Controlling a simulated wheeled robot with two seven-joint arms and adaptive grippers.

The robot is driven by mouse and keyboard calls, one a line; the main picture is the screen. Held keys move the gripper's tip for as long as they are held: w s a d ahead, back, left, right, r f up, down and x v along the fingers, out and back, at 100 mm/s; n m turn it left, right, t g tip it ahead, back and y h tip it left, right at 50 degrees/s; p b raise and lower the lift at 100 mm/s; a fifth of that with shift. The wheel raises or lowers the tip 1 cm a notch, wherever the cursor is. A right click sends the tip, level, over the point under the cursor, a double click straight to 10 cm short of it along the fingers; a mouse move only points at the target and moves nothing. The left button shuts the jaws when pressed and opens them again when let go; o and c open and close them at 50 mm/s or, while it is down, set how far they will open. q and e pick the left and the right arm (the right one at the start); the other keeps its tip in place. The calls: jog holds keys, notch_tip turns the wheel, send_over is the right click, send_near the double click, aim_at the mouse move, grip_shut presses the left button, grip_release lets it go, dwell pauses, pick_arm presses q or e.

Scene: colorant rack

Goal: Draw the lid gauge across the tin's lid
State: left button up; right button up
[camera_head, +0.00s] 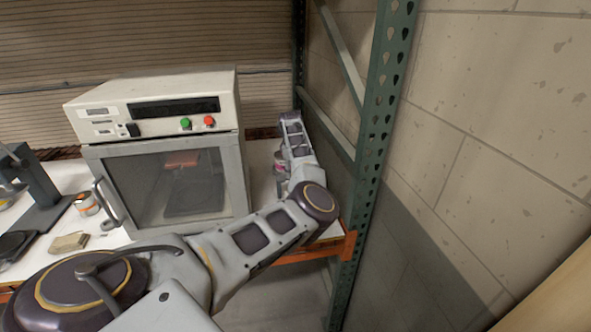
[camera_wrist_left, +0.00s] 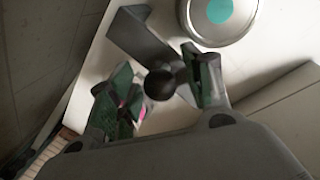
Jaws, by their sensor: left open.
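The tin (camera_wrist_left: 220,14) shows at the top of the left wrist view, cut off by the frame edge, with a pale metal lid and a teal disc on it. What looks like the lid gauge (camera_wrist_left: 141,38) is a dark grey angled bar with a round black knob (camera_wrist_left: 160,84). Its bar lies left of the tin, apart from it in the picture. My left gripper (camera_wrist_left: 160,92) is open, with a finger on each side of the knob; I cannot tell whether either touches it. In the head view my left gripper (camera_head: 282,168) is mostly hidden by my forearm.
A white oven (camera_head: 165,160) stands left of my left gripper. A green rack post (camera_head: 372,130) and a block wall (camera_head: 490,130) bound the right side. A small can (camera_head: 87,204) and a tan block (camera_head: 69,241) lie further left on the white shelf.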

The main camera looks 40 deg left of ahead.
pick_arm(q)
jog(key=shift+c, duration=0.3)
jog(key=c, duration=0.9)
grip_shut()
jog(key=shift+w, duration=0.1)
